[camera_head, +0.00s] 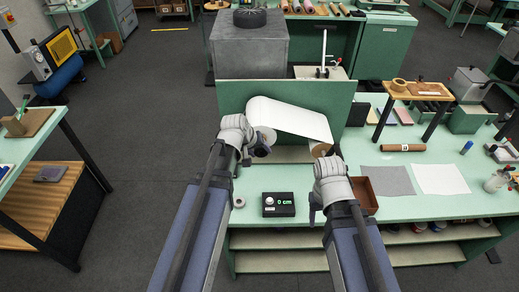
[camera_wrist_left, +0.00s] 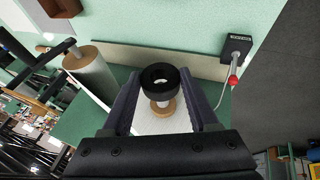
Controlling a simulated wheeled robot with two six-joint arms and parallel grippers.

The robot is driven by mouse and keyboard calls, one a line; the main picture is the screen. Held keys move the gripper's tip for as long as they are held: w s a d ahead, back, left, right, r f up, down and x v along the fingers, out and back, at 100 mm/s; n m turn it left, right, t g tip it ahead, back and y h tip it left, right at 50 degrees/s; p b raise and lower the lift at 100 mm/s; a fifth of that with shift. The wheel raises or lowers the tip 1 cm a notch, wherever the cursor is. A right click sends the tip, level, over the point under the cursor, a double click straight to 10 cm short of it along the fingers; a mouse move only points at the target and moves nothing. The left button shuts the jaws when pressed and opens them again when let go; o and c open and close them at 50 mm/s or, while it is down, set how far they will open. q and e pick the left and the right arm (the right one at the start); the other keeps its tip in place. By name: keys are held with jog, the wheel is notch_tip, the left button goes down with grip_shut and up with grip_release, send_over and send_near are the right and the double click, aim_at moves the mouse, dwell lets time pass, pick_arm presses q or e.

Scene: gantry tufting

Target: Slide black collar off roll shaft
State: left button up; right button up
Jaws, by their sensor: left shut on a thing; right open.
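The black collar (camera_wrist_left: 160,79) is a thick ring between the fingertips of my left gripper (camera_wrist_left: 163,90) in the left wrist view. The gripper is shut on it. A short pale shaft stub (camera_wrist_left: 165,103) and a tan roll core end (camera_wrist_left: 163,109) show just behind the collar. I cannot tell whether the collar still surrounds the shaft. In the head view my left gripper (camera_head: 261,149) is at the left end of the white roll (camera_head: 290,116), and the collar is hard to make out there. My right gripper (camera_head: 334,150) is open near the roll's right end, its fingers mostly hidden.
A black display box (camera_head: 278,205) reading 0 cm stands on the green table (camera_head: 440,207) in front. A brown tray (camera_head: 364,194) lies beside my right arm. A green panel (camera_head: 345,98) stands behind the roll. Grey and white sheets lie to the right.

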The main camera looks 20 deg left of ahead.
pick_arm(q)
jog(key=shift+s+d, duration=0.2)
jog(key=shift+s, duration=0.45)
jog(key=shift+s+d, duration=0.15)
jog(key=shift+s, duration=0.45)
